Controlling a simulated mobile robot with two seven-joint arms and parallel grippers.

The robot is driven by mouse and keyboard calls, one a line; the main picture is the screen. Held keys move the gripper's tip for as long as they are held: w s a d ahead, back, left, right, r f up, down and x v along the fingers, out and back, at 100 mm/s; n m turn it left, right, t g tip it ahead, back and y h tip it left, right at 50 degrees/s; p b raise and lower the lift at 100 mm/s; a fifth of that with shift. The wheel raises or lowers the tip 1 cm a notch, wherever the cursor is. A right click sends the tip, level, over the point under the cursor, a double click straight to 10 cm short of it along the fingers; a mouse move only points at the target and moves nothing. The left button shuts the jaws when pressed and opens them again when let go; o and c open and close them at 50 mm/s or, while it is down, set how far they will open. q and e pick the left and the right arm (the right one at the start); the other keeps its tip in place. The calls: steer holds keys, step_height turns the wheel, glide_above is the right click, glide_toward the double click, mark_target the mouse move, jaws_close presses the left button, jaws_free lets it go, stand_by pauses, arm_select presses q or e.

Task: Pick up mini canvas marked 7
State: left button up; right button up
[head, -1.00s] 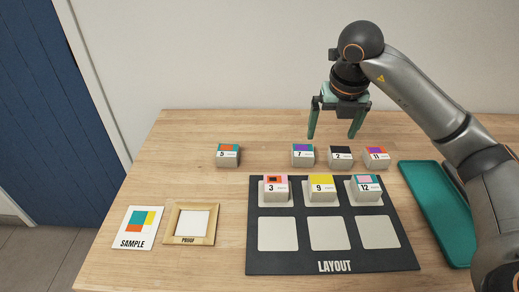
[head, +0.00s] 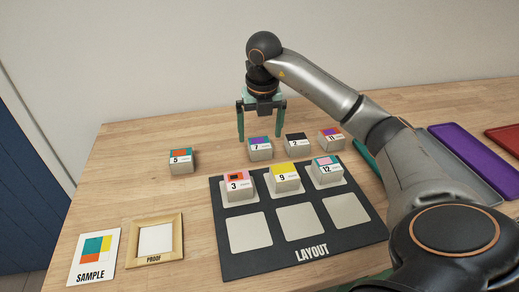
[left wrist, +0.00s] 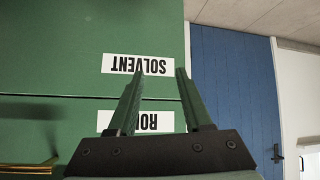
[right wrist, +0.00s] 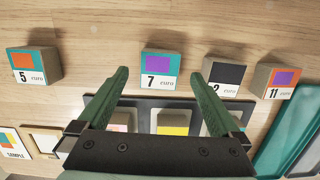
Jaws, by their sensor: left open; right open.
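The mini canvas marked 7 (head: 260,149) is a small block with a teal and purple face, standing on the wooden table behind the layout board (head: 225,262). It also shows in the right wrist view (right wrist: 161,69), between and beyond the fingertips. My right gripper (head: 262,137) is open and empty, just behind and above canvas 7 in the head view. In the right wrist view its fingers (right wrist: 162,75) point toward that canvas without visibly holding it. My left gripper (left wrist: 155,75) is open and empty, in front of a green surface with SOLVENT lettering; it is outside the head view.
Canvas 2 (head: 297,146) and canvas 11 (head: 331,139) stand right of canvas 7; canvas 5 (head: 181,161) stands left with free table between. Canvases 3 (head: 239,185), 9 (head: 284,178) and 12 (head: 326,171) fill the board's back row. A purple tray (head: 480,155) lies at right.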

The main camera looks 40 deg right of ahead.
mark_target(260, 143)
step_height(260, 143, down, 4)
steer(key=shift+w+f, duration=0.1)
steer(key=shift+f, duration=0.15)
steer(key=shift+c, duration=0.2)
steer(key=c, duration=1.3)
steer(key=shift+r, duration=0.1)
